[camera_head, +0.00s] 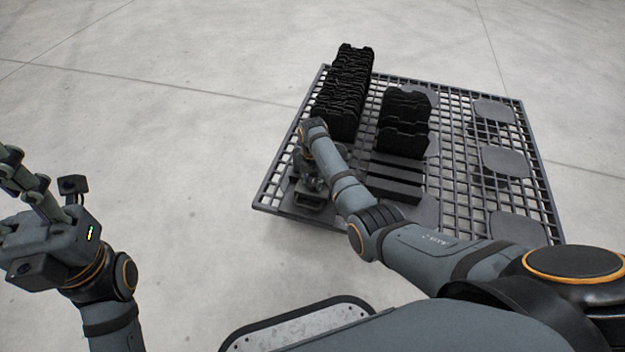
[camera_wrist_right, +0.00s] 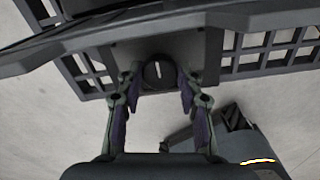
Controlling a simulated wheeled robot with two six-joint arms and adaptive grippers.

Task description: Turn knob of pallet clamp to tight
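The pallet clamp's knob (camera_wrist_right: 158,74) is a round black disc with a short white mark, nearly upright in the right wrist view. It sits at the edge of the grey lattice pallet (camera_wrist_right: 262,58). My right gripper (camera_wrist_right: 159,84) is open, with one finger on each side of the knob and gaps between fingers and knob. In the head view my right gripper (camera_head: 309,182) is at the pallet's near left corner, where it and my arm hide the knob. My left gripper (camera_head: 22,182) is away at the far left, partly cut off by the frame edge.
The pallet (camera_head: 548,215) also shows in the head view. A long row of black parts (camera_head: 345,85) and a shorter black stack (camera_head: 402,122) stand on it, close to my right arm. Flat grey pads (camera_head: 505,161) are on its right side. Bare floor surrounds it.

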